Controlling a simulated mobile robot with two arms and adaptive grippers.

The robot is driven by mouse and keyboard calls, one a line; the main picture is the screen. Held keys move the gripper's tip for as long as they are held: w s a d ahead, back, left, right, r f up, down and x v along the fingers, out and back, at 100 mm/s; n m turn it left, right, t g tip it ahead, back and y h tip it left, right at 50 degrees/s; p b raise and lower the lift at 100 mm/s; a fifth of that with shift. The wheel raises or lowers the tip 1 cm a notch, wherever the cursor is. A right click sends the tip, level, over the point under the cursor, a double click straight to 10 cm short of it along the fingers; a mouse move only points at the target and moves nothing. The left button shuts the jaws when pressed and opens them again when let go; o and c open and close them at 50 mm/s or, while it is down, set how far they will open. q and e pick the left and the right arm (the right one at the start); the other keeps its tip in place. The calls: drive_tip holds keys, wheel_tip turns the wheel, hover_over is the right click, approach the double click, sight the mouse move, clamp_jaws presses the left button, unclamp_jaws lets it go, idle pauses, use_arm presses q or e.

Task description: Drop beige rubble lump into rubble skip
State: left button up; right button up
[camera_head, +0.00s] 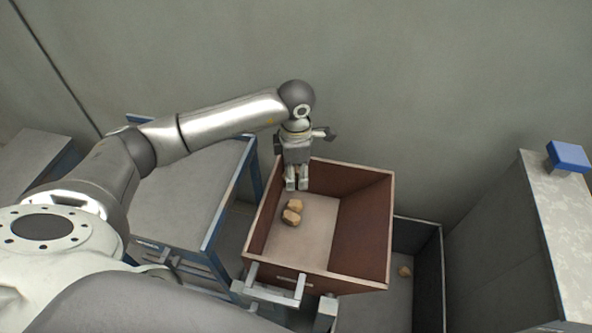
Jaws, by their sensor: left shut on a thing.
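My left gripper (297,186) points down inside the back left corner of a reddish-brown open box (363,230). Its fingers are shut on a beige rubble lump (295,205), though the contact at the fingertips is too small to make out. A second beige lump (290,217) shows right against it, over the box's pale floor. A dark grey open bin (430,262) stands lower right, partly hidden by the box, with a small beige lump (404,271) in it. Neither container is labelled as the rubble skip. My right gripper is not clearly seen.
A grey-topped bench with a blue frame (205,190) stands left of the box, under my left arm. A grey cabinet (560,220) with a blue block (568,156) on top stands at the right. A plain wall closes off the back.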

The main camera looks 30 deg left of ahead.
sight(296, 170)
use_arm(q)
drive_tip(key=shift+f+b, duration=0.4)
drive_tip(key=shift+f, duration=0.45)
wheel_tip(296, 170, down, 4)
drive_tip(key=shift+f+b, duration=0.1)
drive_tip(key=shift+b, duration=0.95)
drive_tip(key=o, duration=1.1)
drive_tip(key=shift+o, duration=0.2)
drive_tip(key=shift+r, duration=0.2)
wheel_tip(296, 170, up, 12)
drive_tip(key=shift+f, duration=0.1)
drive_tip(key=shift+s+f, duration=0.1)
